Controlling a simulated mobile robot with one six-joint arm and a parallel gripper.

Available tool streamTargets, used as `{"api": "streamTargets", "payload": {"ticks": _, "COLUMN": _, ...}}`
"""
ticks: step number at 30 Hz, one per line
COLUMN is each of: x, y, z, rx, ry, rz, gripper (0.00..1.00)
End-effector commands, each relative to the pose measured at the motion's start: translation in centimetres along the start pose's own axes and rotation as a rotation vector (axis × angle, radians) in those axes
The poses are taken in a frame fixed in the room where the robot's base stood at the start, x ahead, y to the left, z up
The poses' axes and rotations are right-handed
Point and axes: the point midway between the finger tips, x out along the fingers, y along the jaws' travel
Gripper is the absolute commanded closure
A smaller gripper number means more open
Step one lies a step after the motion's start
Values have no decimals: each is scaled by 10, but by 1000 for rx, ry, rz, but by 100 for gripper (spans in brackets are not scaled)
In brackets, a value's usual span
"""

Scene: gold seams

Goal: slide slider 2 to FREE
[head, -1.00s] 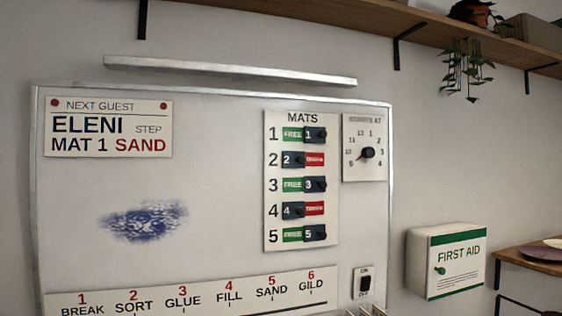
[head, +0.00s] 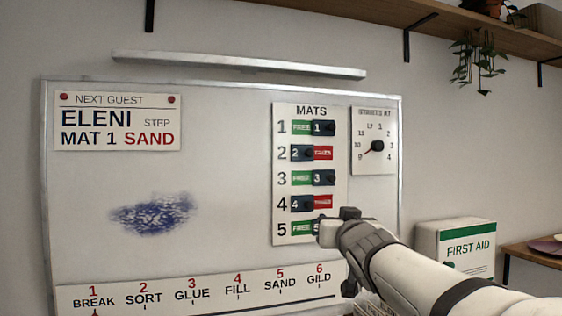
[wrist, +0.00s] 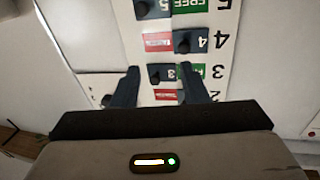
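Slider 2 (head: 302,153) is a dark tile with a knob on the MATS panel (head: 283,232). It sits at the left of its row, with the red TAKEN label (head: 323,153) showing to its right. My gripper (head: 336,224) is in front of the panel's lower right, over row 5 in the head view. In the upside-down wrist view my two fingers (wrist: 162,78) are spread apart with nothing held. Slider 3 (wrist: 158,73) shows between them, and row 2's red label (wrist: 168,95) shows below it. Slider 2 itself seems hidden behind a finger there.
Slider 1 (head: 324,128) is above slider 2, and slider 4 (head: 302,203) is lower down. A dial (head: 376,146) is to the panel's right. A first aid box (head: 455,248) hangs further right, and a shelf (head: 380,12) runs above. Open air lies before the whiteboard.

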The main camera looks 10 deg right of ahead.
Motion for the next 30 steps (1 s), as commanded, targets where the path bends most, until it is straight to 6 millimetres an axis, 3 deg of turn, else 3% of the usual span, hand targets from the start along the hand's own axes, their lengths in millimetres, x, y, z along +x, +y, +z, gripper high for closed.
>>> {"api": "streamTargets", "payload": {"ticks": 1, "x": 11, "y": -4, "z": -28, "rx": 0, "ry": 90, "rz": -41, "gripper": 60}}
{"api": "streamTargets", "payload": {"ticks": 3, "x": 19, "y": -12, "z": -59, "rx": 2, "ry": 194, "rz": -104, "gripper": 60}}
{"api": "streamTargets", "payload": {"ticks": 7, "x": 24, "y": -25, "z": -93, "rx": 1, "ry": 312, "rz": -192, "gripper": 60}}
{"api": "streamTargets", "payload": {"ticks": 13, "x": 31, "y": -34, "z": -110, "rx": 2, "ry": 358, "rz": -238, "gripper": 60}}
{"api": "streamTargets", "payload": {"ticks": 24, "x": 82, "y": -48, "z": -130, "rx": 4, "ry": 356, "rz": -239, "gripper": 60}}
{"api": "streamTargets", "payload": {"ticks": 30, "x": 94, "y": -51, "z": -133, "rx": 2, "ry": 356, "rz": -238, "gripper": 60}}
